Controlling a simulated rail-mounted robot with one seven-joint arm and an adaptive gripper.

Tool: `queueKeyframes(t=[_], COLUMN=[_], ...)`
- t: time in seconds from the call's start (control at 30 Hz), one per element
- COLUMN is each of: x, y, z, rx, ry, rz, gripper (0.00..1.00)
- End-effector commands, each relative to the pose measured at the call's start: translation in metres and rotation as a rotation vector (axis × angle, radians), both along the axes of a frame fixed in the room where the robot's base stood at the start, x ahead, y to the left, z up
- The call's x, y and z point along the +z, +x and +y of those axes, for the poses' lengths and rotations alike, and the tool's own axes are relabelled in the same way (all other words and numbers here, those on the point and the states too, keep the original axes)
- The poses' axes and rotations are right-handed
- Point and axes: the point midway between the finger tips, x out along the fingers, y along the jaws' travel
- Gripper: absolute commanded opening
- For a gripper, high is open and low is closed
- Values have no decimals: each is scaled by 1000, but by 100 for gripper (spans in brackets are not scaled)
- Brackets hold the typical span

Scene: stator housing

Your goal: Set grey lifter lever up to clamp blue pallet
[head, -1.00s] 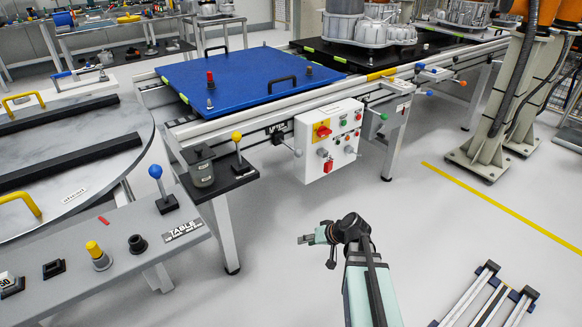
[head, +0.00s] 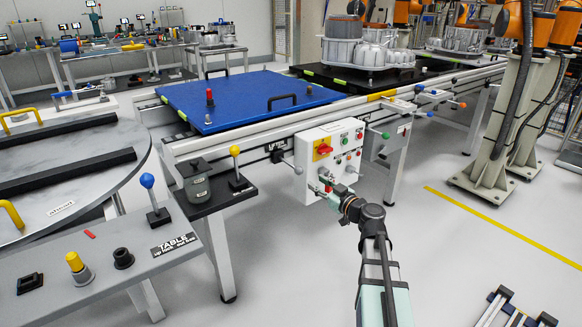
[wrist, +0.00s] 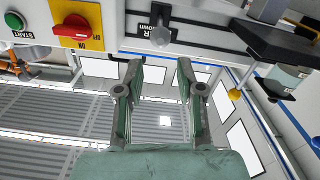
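The blue pallet (head: 235,99) lies flat on the conveyor frame in the head view. The grey lifter lever (head: 298,170) sticks out from the frame's front rail, just left of the control box. Its grey round knob (wrist: 160,36) shows in the wrist view beside a label partly reading "down". My gripper (head: 325,182) is in front of the control box's lower part, right of the lever. In the wrist view my gripper (wrist: 160,65) is open and empty, with the knob beyond the gap between its fingertips, apart from them.
The white control box (head: 333,155) has a red rotary switch (head: 323,149) and several buttons. A dark shelf (head: 222,200) with a yellow-knobbed lever (head: 235,152) is to the left.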

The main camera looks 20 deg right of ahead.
Motion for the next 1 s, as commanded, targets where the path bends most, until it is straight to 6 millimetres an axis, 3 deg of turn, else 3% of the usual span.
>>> queueKeyframes(t=[0.6, 0.8, 1.0], x=[-1, -1, 0], y=[114, 136, 144], z=[42, 51, 55], rx=[3, 2, 1], ry=[1, 0, 1], rz=[1, 2, 1], gripper=[37, 37, 37])
